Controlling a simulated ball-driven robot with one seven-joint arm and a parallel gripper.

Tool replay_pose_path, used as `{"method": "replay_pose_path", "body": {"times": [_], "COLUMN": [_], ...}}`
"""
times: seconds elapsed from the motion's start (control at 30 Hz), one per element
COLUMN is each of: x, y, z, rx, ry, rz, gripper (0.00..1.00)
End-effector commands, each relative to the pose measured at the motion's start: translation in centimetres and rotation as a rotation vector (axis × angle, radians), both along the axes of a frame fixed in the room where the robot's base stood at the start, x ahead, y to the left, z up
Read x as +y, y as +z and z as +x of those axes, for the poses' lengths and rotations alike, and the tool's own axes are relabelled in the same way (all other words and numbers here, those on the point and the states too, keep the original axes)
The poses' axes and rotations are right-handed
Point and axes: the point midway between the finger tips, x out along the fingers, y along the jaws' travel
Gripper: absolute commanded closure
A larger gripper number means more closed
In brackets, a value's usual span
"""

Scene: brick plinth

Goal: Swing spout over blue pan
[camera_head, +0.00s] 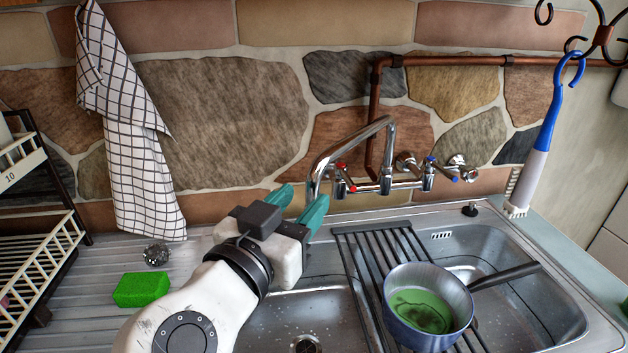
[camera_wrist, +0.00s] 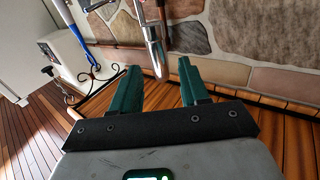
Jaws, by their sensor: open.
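The chrome tap spout (camera_head: 345,140) arches from the wall tap and hangs down toward the left basin, left of the blue pan. The blue pan (camera_head: 398,318) sits on a dark slatted rack at the right basin, with green liquid inside and its dark handle pointing right. My gripper (camera_head: 302,202) is open, its teal fingers close to the spout's hanging end. In the wrist view, the spout (camera_wrist: 153,45) shows between and beyond the fingertips (camera_wrist: 157,70). I cannot tell whether either finger touches it.
A green sponge (camera_head: 141,290) and a steel scrubber (camera_head: 157,254) lie on the drainboard. A dish rack (camera_head: 40,265) stands left. A blue-handled brush (camera_head: 548,125) hangs at right.

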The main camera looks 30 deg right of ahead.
Motion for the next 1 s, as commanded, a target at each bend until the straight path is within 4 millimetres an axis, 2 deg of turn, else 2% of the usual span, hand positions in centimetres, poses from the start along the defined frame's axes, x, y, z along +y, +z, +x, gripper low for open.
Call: {"method": "replay_pose_path", "body": {"times": [0.1, 0.3, 0.67, 1.0], "x": [-1.7, -3.3, -3.6, -3.6], "y": [0.1, 0.1, 0.0, 0.0], "z": [1.2, 2.5, 2.8, 2.8], "rx": [0.001, 0.001, 0.001, 0.001], "ry": [-0.003, 0.000, 0.001, 0.001], "rz": [0.000, 0.000, 0.001, 0.001], "gripper": [0.55, 0.55, 0.55, 0.86]}}
